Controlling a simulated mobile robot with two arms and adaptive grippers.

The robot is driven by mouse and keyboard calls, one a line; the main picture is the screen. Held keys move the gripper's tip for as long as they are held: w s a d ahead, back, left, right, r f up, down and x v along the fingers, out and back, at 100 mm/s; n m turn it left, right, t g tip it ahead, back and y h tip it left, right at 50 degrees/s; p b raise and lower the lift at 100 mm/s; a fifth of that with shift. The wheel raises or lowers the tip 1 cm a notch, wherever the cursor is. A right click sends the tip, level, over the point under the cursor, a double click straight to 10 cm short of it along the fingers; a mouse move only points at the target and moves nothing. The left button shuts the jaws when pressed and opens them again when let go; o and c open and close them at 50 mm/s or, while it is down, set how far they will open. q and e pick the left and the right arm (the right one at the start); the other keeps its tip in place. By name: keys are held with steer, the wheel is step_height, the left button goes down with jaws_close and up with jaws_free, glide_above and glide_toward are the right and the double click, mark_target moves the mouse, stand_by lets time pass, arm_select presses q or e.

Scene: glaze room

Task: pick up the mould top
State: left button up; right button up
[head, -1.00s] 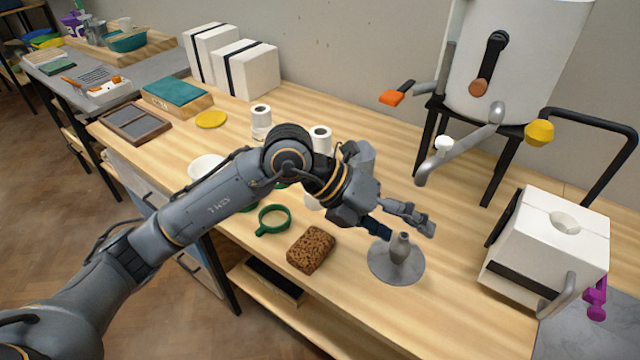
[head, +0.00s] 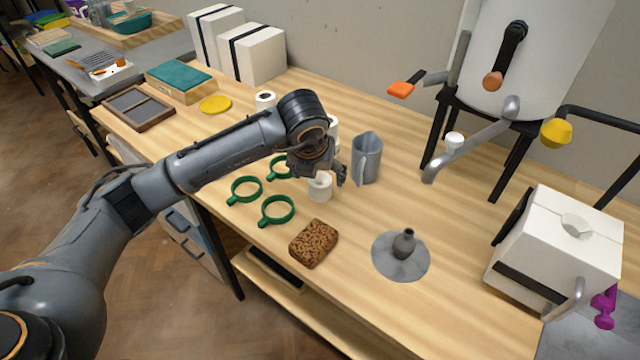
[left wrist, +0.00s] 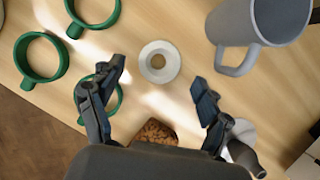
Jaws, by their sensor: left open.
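A white block-shaped mould (head: 545,262) stands at the right of the bench. Its upper half, which looks like the mould top (head: 575,222), has a round hollow in its upper face and lies on the lower half. A dark band crosses the lower front. My left gripper (head: 328,176) is far to the left of it, pointing down and empty. In the left wrist view the left gripper (left wrist: 160,76) has its fingers wide apart, with a small white ring-shaped piece (left wrist: 160,62) below and between them. The mould is hardly visible there. My right gripper is out of view.
Near my left gripper are a grey jug (head: 367,160), green rings (head: 277,210) and a brown sponge (head: 314,243). A grey disc with a knob (head: 401,262) lies between the sponge and the mould. A white drum (head: 540,60) on a black stand is behind.

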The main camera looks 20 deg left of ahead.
mark_target(320, 182)
arm_select(q)
steer(key=p+x, duration=0.1)
steer(key=x, duration=0.4)
steer(key=shift+f, duration=0.15)
steer(key=c, duration=1.4)
